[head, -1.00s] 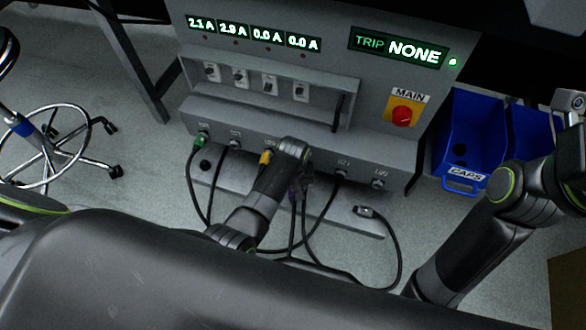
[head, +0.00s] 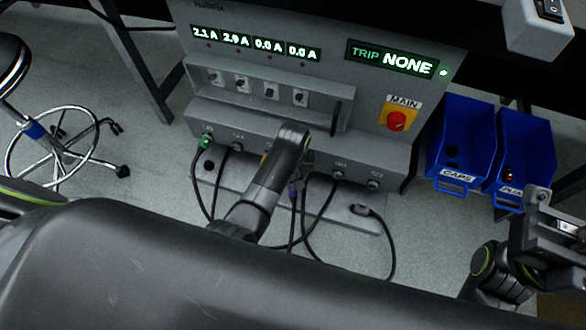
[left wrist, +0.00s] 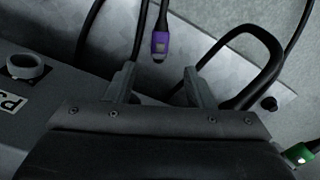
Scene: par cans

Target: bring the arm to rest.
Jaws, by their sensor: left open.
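My left arm reaches to the front of the grey power panel (head: 222,120), and its gripper (head: 304,163) is close to the lower socket row, partly hidden by its own wrist. In the left wrist view the left gripper (left wrist: 160,85) has its two fingers apart. A purple-banded plug (left wrist: 158,45) on a cable shows just beyond the gap, with no finger seen closed on it. My right arm is at the right edge of the head view, and its gripper (head: 560,245) is only partly visible; its jaws cannot be made out.
A green plug (head: 205,142) sits in the left socket. A loose cable end (head: 360,210) lies on the panel's lower ledge. Two blue bins (head: 462,135) stand at right. The panel has a red main knob (head: 397,121). A wheeled stool (head: 50,150) stands at left.

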